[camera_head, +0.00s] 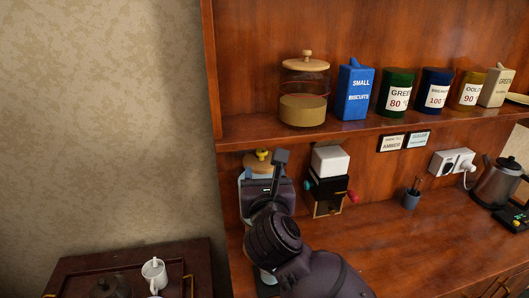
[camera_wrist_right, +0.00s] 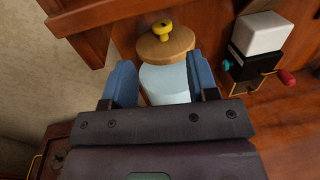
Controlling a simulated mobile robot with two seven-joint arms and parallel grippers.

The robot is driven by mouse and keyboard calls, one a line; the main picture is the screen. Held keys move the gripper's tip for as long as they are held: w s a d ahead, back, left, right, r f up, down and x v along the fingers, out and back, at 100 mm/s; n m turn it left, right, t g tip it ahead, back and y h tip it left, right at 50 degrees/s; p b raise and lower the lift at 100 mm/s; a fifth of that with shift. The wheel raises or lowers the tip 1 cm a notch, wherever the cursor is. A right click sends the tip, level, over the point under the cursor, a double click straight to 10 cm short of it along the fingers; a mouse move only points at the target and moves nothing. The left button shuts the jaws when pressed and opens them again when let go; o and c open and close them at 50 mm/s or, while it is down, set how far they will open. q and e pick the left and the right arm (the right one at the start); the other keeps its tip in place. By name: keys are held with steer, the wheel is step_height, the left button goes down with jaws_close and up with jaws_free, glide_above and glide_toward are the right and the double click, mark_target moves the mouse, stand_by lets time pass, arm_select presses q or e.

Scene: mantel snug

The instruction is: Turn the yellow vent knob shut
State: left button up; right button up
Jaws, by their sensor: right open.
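The yellow vent knob (camera_head: 262,155) sits on top of a round wooden lid on a pale jar at the left end of the counter. In the right wrist view the knob (camera_wrist_right: 162,27) stands on the lid (camera_wrist_right: 166,45), above the pale jar body (camera_wrist_right: 166,84). My right gripper (camera_wrist_right: 161,78) is open, with its blue fingers apart on either side of the jar body, below the lid. I cannot tell whether the fingers touch the jar. In the head view my right arm hides most of the jar. My left gripper is not in view.
A grinder with a white top (camera_head: 330,160) and a red-knobbed crank stands close to the right of the jar. A shelf (camera_head: 360,132) with canisters runs above. A kettle (camera_head: 497,182) is at the far right. The counter between is mostly clear.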

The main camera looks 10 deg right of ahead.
mark_target(262, 153)
steer(key=w, duration=0.3)
steer(key=w+d, duration=0.1)
steer(key=w, duration=0.2)
steer(key=w+p, duration=0.1)
steer(key=w, duration=0.1)
steer(key=shift+w+d, duration=0.25)
steer(key=shift+w, duration=0.15)
steer(key=c, duration=0.9)
